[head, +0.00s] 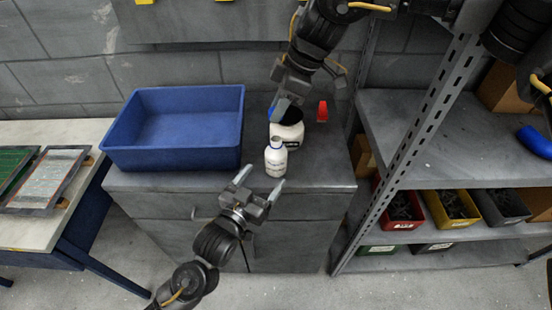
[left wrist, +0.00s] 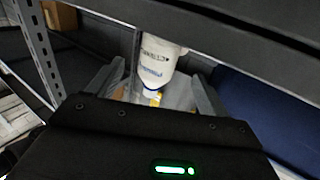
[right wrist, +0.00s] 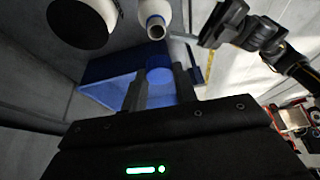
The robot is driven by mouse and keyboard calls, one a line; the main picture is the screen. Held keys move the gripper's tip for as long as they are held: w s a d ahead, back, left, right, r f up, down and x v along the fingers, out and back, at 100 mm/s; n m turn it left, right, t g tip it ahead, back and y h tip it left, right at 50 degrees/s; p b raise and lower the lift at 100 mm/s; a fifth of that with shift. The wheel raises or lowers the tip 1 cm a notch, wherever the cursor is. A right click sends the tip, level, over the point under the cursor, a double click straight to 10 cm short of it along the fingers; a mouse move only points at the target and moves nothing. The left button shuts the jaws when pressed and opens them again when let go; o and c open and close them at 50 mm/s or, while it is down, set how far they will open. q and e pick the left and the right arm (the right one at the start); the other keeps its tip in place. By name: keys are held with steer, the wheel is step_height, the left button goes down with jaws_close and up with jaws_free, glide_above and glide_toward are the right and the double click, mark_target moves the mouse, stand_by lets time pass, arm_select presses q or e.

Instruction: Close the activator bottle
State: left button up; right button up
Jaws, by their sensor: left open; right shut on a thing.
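The white bottle (head: 275,160) stands upright on the grey cabinet top. Its uncapped mouth faces the camera in the right wrist view (right wrist: 155,22). My left gripper (head: 258,182) is open in front of the bottle; in the left wrist view the bottle (left wrist: 158,62) shows between the spread fingers, with gaps at both sides. My right gripper (head: 284,103) is shut on a blue cap (right wrist: 160,76), held above and behind the bottle. In the head view, the cap (head: 279,108) is partly hidden by the fingers.
A larger white container (head: 290,133) with a dark top stands just behind the bottle. A red object (head: 322,110) is behind to the right. A blue bin (head: 176,160) fills the cabinet's left side. A metal shelf upright (head: 405,150) rises at the right.

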arm_select(q)
steer(key=x, duration=0.9)
steer(key=shift+w+d+r, duration=0.15)
arm_select(e)
steer(key=shift+s+r, duration=0.1)
arm_select(q)
steer(key=c, duration=1.5)
arm_select(e)
glide_above(279, 139)
steer(key=shift+f, duration=2.5)
